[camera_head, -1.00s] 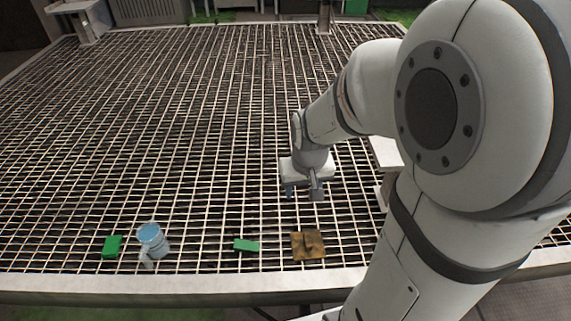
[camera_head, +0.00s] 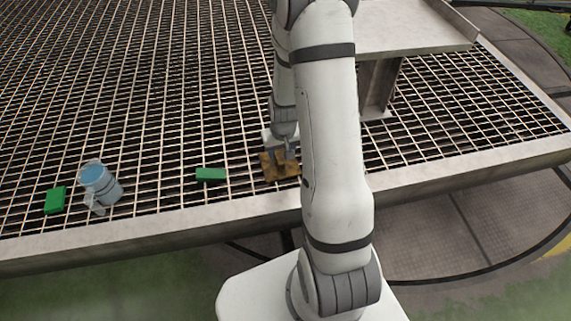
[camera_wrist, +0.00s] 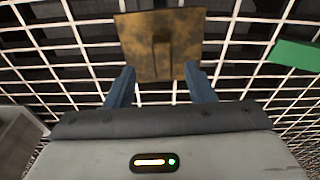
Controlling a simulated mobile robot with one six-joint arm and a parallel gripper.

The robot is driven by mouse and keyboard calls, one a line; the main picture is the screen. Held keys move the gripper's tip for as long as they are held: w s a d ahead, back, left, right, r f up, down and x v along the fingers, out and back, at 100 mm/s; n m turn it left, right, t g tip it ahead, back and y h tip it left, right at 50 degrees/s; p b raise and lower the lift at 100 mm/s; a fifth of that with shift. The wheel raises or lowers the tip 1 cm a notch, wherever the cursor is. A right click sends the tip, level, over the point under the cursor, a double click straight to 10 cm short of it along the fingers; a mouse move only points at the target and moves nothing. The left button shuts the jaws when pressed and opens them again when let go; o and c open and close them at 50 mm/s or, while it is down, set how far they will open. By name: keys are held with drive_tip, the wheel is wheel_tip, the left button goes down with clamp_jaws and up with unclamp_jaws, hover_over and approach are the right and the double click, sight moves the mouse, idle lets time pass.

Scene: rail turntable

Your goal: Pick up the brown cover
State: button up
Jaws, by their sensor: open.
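The brown cover (camera_head: 268,168) is a flat, rusty-brown square plate lying on the grating near its front edge. My arm hides part of it in the head view. In the wrist view the brown cover (camera_wrist: 185,35) shows a raised handle (camera_wrist: 162,58) in its middle. My gripper (camera_head: 284,158) is just over the cover. In the wrist view my gripper (camera_wrist: 160,82) is open, one finger on each side of the handle's line and apart from it. I cannot tell the exact height above the cover.
A green block (camera_head: 210,175) lies left of the cover, and it also shows in the wrist view (camera_wrist: 298,55). Farther left are a blue-and-white mug (camera_head: 100,184) and another green block (camera_head: 55,200). A metal stand (camera_head: 378,90) rises at right. The grating (camera_head: 160,110) behind is clear.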

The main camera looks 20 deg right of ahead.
sight(280, 159)
drive_tip(key=f+b, duration=0.1)
drive_tip(key=f, duration=0.1)
drive_tip(key=w+f+b, duration=0.1)
drive_tip(key=f, duration=0.1)
drive_tip(key=shift+w+f, duration=0.15)
drive_tip(key=shift+f, duration=0.2)
drive_tip(key=shift+r, duration=0.1)
drive_tip(key=shift+c, duration=0.2)
clamp_jaws()
